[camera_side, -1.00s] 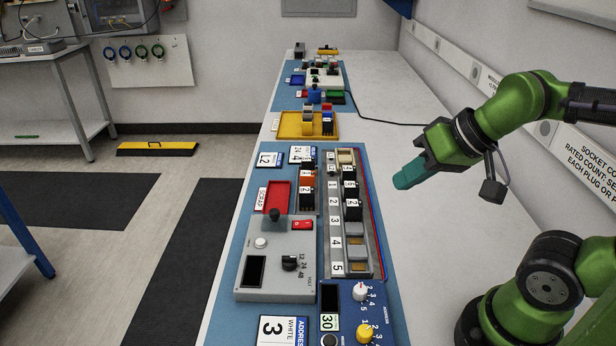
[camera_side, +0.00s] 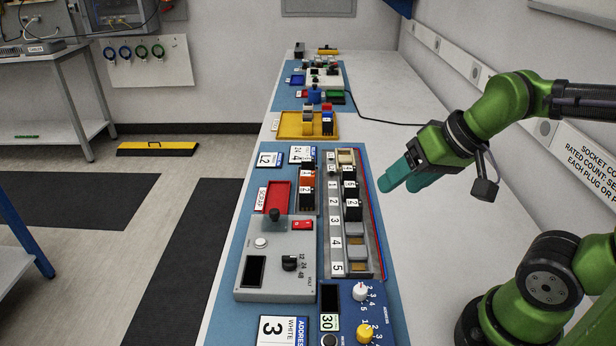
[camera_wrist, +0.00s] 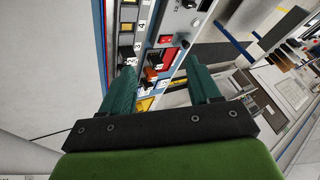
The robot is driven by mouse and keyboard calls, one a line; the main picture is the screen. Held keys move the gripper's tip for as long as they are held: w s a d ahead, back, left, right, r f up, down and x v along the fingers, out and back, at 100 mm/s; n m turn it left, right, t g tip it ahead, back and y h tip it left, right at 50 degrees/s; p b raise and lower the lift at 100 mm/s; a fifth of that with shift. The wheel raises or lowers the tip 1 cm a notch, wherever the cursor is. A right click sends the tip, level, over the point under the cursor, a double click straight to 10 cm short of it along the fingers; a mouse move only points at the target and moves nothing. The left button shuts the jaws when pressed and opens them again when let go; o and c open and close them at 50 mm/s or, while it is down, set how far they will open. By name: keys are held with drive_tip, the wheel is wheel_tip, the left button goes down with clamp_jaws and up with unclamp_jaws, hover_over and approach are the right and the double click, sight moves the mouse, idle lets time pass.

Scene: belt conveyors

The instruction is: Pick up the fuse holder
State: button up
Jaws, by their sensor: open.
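My gripper (camera_side: 396,185) is open and empty, above the bench to the right of the blue station. In the wrist view its two teal fingers (camera_wrist: 160,66) stand apart with the modules beyond them. Candidates for the fuse holder are black numbered blocks (camera_side: 352,209) in the right-hand slotted rail (camera_side: 336,225), and an orange block (camera_side: 307,179) among black ones in the shorter left-hand row. I cannot tell which one is the fuse holder.
A red scrap tray (camera_side: 276,196) lies left of the short row. A grey meter box (camera_side: 276,257) with a knob and lever stands in front, and a blue control box (camera_side: 352,315) nearer. A yellow tray (camera_side: 290,125) is behind. Bare bench lies to the right.

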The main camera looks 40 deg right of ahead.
drive_tip(key=w+d+f+n+g, duration=0.1)
drive_tip(key=w+d+n+g, duration=0.15)
drive_tip(key=w, duration=0.45)
drive_tip(key=n+g+h, duration=0.2)
drive_tip(key=n+g, duration=0.2)
drive_tip(key=n, duration=0.7)
hover_over(354, 203)
wheel_tip(354, 203, down, 3)
wheel_tip(354, 203, down, 11)
drive_tip(key=shift+w, duration=0.1)
drive_tip(key=shift+f, duration=2.7)
drive_tip(key=shift+c, duration=0.4)
drive_tip(key=c, duration=1)
